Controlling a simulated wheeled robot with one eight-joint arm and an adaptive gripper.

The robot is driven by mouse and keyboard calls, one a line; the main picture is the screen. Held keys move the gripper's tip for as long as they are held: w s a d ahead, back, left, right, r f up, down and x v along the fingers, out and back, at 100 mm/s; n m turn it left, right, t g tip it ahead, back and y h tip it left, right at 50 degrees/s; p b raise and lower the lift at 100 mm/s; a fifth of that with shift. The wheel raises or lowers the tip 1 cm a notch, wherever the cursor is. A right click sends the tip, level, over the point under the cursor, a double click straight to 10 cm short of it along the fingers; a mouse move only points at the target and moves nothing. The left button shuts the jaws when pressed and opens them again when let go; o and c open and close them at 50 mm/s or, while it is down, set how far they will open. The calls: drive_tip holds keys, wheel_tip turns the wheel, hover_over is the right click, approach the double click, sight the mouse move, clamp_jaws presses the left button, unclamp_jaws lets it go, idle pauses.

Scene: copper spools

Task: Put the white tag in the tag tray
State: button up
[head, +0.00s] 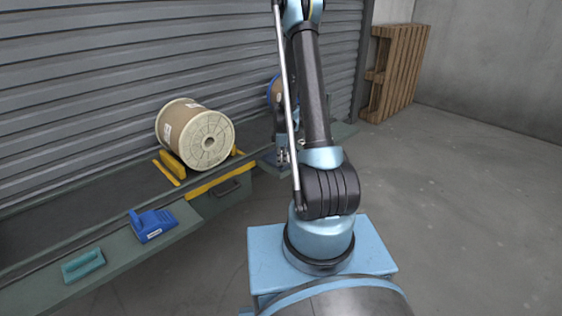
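I cannot make out a loose white tag for certain. Small white label patches (167,132) show on the brown winding of the large cream spool (208,141). A shallow teal item (83,266) lies on the front ledge at the lower left; it may be the tag tray, but I cannot tell. My gripper (283,156) hangs low beside my arm, right of the cream spool and apart from it. It is small and partly hidden by my arm, so its opening and contents do not show clearly.
A blue device (152,225) sits on the ledge right of the teal item. Yellow chocks (172,165) flank the cream spool. A second spool with a blue flange (272,90) is partly behind my arm. A wooden pallet (402,70) leans at the back. The floor at right is clear.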

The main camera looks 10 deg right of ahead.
drive_tip(key=shift+r, duration=0.15)
wheel_tip(320, 180, up, 12)
drive_tip(key=f, duration=0.1)
drive_tip(key=s+r+m, duration=0.4)
drive_tip(key=s+r, duration=0.6)
drive_tip(key=s+d+r+m+t, duration=0.15)
drive_tip(key=s+m, duration=0.25)
drive_tip(key=s, duration=0.6)
drive_tip(key=s+r+m, duration=0.3)
drive_tip(key=s+m, duration=0.1)
drive_tip(key=s, duration=0.5)
drive_tip(key=s+f+m, duration=0.4)
drive_tip(key=s, duration=0.5)
drive_tip(key=shift+s+d+f+t, duration=0.15)
drive_tip(key=shift+s+f+t, duration=0.1)
drive_tip(key=shift+t, duration=0.1)
